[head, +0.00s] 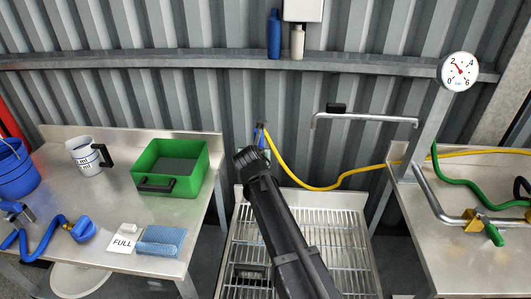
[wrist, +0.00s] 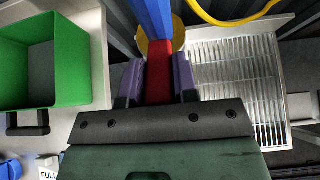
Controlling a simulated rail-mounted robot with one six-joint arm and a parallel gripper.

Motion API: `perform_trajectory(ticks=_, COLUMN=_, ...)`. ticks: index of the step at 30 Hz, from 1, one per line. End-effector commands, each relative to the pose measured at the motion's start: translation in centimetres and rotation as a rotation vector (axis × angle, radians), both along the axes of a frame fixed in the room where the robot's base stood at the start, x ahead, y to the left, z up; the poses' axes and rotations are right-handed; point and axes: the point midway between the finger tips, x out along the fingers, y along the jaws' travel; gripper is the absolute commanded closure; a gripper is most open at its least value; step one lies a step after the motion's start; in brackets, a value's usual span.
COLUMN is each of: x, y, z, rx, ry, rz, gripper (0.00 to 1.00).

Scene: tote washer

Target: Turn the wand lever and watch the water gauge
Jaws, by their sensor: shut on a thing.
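In the wrist view my gripper (wrist: 158,88) has its two purple fingers closed on a red grip (wrist: 158,70), apparently the wand lever. A blue part (wrist: 155,18) continues from the red to the top edge, with a round yellow part behind it. In the head view my arm hides most of the wand; a bit of blue (head: 260,138) and the yellow hose show past my gripper (head: 252,157). The round white water gauge (head: 459,71) is on the post at right, marked 0 to 6. Its small needle seems to point up-left, near 2.
A steel grate (head: 330,240) lies beneath my arm. The left table holds a green tote (head: 170,167), a white jug (head: 88,156), a blue bucket (head: 17,170) and a FULL card (head: 122,242). A yellow hose (head: 315,187) runs right to the table with pipes and a green hose (head: 465,180).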

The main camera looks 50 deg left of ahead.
Motion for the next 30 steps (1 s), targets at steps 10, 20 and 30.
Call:
perform_trajectory(ticks=10, x=0.0, y=0.0, z=0.0, rx=0.001, ry=0.001, rz=-0.001, gripper=0.56)
perform_trajectory(ticks=20, x=0.0, y=-0.1, z=0.0, rx=0.001, ry=0.0, rz=-0.001, gripper=0.47)
perform_trajectory(ticks=30, x=-3.2, y=-3.7, z=3.7, rx=0.001, ry=-0.001, rz=0.001, gripper=0.47)
